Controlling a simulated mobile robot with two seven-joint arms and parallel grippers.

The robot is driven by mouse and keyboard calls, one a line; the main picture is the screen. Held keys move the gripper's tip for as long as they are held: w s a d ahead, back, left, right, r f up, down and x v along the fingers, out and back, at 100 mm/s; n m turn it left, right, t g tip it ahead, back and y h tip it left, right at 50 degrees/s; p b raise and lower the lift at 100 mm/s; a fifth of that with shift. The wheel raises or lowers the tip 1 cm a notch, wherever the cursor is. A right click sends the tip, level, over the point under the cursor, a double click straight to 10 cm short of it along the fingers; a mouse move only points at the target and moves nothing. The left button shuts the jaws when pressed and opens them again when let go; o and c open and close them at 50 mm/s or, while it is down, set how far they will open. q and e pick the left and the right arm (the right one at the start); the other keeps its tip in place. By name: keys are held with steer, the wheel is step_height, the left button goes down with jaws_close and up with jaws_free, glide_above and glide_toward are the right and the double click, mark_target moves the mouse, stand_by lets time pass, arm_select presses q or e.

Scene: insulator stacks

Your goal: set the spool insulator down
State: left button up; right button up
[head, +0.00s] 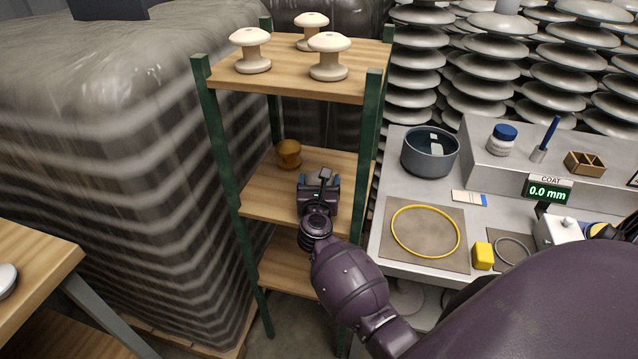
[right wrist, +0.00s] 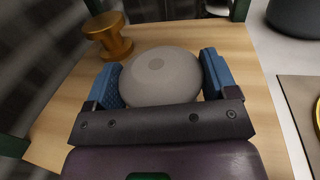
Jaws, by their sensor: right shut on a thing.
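My right gripper (head: 319,182) reaches in over the middle shelf (head: 258,198) of a green-posted wooden rack. In the right wrist view its blue fingers (right wrist: 161,74) are shut on a pale grey spool insulator (right wrist: 160,72), one finger on each side of its round top. The gripper hides this insulator in the head view. I cannot tell whether its base touches the shelf. A brown spool insulator (head: 288,154) stands upright on the same shelf, behind and to the left; it also shows in the right wrist view (right wrist: 108,36). My left gripper is not in view.
Several cream spool insulators stand on the top shelf (head: 285,80). Green posts (head: 218,150) bound the rack. To the right, a grey bench holds a dark pot (head: 430,152), a yellow ring (head: 425,207) on a mat and a yellow block (head: 482,256). Bare shelf lies left of the gripper.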

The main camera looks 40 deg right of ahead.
steer(key=shift+f, duration=0.1)
steer(key=o, duration=1.1)
steer(key=shift+r, duration=0.3)
steer(key=s+a+f+n+t+y, duration=0.1)
steer(key=s+a+n+t+y, duration=0.15)
steer(key=s+a+n, duration=0.4)
steer(key=s+a+f+n+t+y, duration=0.1)
steer(key=s+a+n+t+y, duration=0.15)
steer(key=s+n, duration=0.65)
steer(key=s+f+n+g+y, duration=0.3)
steer(key=s+f+n, duration=0.3)
steer(key=n, duration=0.8)
steer(key=s+f+n+g+y, duration=0.2)
steer(key=s+f+n+g, duration=0.3)
steer(key=n, duration=1)
steer(key=s+f, duration=0.2)
steer(key=s, duration=0.1)
steer(key=shift+a+y, duration=0.4)
